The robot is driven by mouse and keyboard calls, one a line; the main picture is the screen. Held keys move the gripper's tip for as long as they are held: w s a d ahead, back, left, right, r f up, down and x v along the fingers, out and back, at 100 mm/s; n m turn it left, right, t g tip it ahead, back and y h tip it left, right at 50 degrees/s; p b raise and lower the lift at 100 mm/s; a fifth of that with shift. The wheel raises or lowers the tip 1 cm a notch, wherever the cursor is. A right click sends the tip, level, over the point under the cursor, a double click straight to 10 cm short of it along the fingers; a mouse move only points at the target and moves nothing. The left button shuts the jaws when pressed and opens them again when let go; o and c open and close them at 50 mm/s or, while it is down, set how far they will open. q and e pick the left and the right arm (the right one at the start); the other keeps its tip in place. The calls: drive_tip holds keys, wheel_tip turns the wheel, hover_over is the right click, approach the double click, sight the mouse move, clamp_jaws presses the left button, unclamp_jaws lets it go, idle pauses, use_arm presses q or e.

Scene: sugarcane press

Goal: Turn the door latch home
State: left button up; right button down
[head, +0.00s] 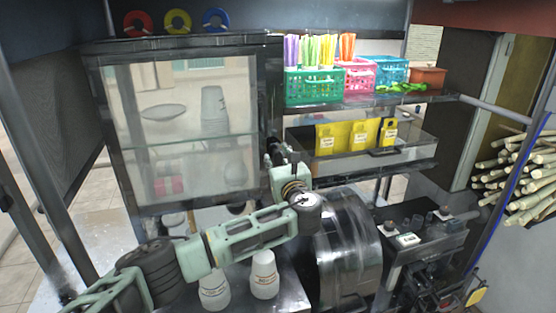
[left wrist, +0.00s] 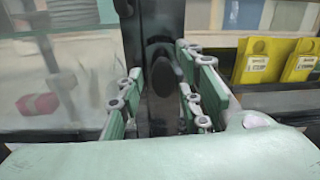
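The glass-fronted cabinet door (head: 185,85) stands at the left of the head view, looking shut in its dark frame. The latch (left wrist: 163,75) is a dark, rounded piece on the dark upright post in the middle of the left wrist view. My left gripper (head: 274,156) reaches the door's right edge in the head view, where it mostly hides the latch. In the left wrist view its green fingers stand apart, one on each side of the latch. A gap shows on the left side; contact on the right cannot be told. My right gripper is out of view.
Right of the door, a shelf holds coloured baskets (head: 314,87) with straws; yellow packets (head: 345,137) stand below. White cups (head: 263,275) stand in front, and cane stalks (head: 525,180) lie at the right.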

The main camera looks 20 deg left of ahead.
use_arm(q)
drive_tip(key=shift+c, duration=0.4)
clamp_jaws()
drive_tip(key=shift+f, duration=0.1)
